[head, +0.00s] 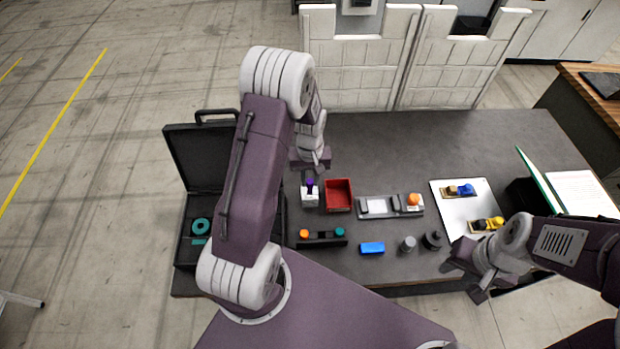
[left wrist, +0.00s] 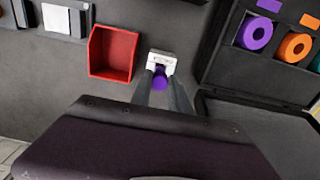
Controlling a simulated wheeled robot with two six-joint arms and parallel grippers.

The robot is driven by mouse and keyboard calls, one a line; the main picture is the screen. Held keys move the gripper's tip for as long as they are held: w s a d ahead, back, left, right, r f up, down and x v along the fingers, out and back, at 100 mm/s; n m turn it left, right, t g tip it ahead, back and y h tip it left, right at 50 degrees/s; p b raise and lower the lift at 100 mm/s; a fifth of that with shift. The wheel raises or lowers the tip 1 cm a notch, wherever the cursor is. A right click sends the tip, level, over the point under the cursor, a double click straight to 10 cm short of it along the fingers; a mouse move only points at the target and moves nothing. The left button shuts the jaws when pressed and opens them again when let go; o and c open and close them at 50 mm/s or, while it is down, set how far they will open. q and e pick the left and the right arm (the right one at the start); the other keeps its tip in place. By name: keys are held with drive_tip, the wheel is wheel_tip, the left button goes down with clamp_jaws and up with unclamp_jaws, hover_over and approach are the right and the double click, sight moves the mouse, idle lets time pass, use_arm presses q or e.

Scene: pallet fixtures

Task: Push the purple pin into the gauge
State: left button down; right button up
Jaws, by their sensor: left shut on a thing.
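The purple pin (left wrist: 159,82) is between the two fingers of my left gripper (left wrist: 161,88), which is shut on it. The white gauge (left wrist: 160,57) lies right at the pin's far end in the left wrist view. In the head view the gauge (head: 309,197) stands on the table below my left gripper (head: 309,177), with a bit of purple showing at its top. How deep the pin sits in the gauge cannot be told. My right gripper (head: 463,281) is at the table's front edge, its fingers apart and empty.
A red bin (head: 338,182) stands close beside the gauge. An open black case (head: 186,232) is to the left. A dark holder (head: 322,244) with orange and teal pieces and a blue block (head: 372,248) lie in front. A grey fixture (head: 377,213) and white tray (head: 449,204) are to the right.

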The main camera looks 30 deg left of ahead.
use_arm(q)
drive_tip(key=shift+f+b, duration=0.5)
drive_tip(key=shift+f, duration=0.25)
drive_tip(key=c, duration=0.8)
unclamp_jaws()
drive_tip(key=shift+o, duration=0.2)
wheel_tip(320, 180, up, 9)
drive_tip(key=p, duration=0.8)
drive_tip(key=shift+r, duration=0.15)
drive_tip(key=shift+c, duration=0.3)
